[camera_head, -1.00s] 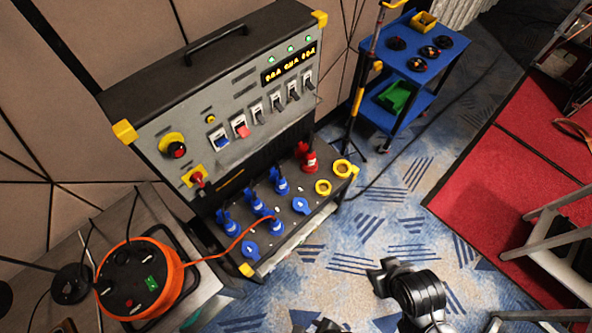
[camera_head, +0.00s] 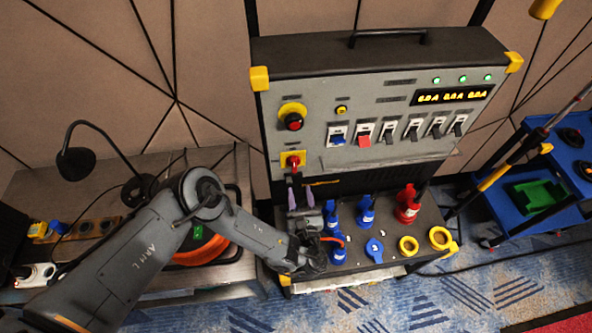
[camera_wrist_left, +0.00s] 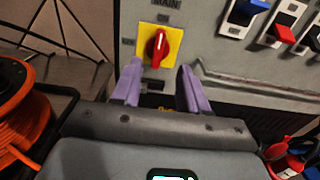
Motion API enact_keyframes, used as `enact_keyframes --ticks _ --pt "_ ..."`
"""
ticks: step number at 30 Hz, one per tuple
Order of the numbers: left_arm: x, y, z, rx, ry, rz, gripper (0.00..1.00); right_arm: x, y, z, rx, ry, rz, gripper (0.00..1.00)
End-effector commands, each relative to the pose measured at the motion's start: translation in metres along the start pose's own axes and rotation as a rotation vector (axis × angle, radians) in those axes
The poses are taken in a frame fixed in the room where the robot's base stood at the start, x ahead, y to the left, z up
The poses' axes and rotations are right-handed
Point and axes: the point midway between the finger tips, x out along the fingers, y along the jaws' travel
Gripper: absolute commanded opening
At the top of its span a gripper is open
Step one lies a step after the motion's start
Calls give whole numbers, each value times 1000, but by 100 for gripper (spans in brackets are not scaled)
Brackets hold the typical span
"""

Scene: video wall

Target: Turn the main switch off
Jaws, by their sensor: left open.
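The main switch (camera_head: 293,160) is a red rotary knob on a yellow plate, at the lower left of the grey power panel (camera_head: 375,104). In the left wrist view the knob (camera_wrist_left: 157,48) stands with its handle upright, below the words MAIN and ON. My left gripper (camera_head: 301,191) is just below the switch in the head view. Its purple fingers are open and empty. In the left wrist view the fingers (camera_wrist_left: 158,82) are spread to either side below the knob, apart from it. My right gripper is not in view.
A red push button (camera_head: 293,122) sits above the switch, and several rocker switches (camera_head: 363,133) are to its right. Blue plugs (camera_head: 366,210) and a red plug (camera_head: 408,205) stand on the ledge below. An orange cable reel (camera_head: 205,250) lies left, partly behind my arm.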

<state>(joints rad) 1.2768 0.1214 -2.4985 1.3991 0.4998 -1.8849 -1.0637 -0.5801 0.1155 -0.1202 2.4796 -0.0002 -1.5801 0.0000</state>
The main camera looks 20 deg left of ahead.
Motion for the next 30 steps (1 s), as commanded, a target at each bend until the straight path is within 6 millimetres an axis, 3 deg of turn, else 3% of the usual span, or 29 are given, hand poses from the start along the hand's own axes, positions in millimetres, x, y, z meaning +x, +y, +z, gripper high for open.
enact_keyframes --ticks 18,30 --pt "87 1 -1 -1 2 2 44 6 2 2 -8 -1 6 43" --pt "99 0 0 1 3 0 44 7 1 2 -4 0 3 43"
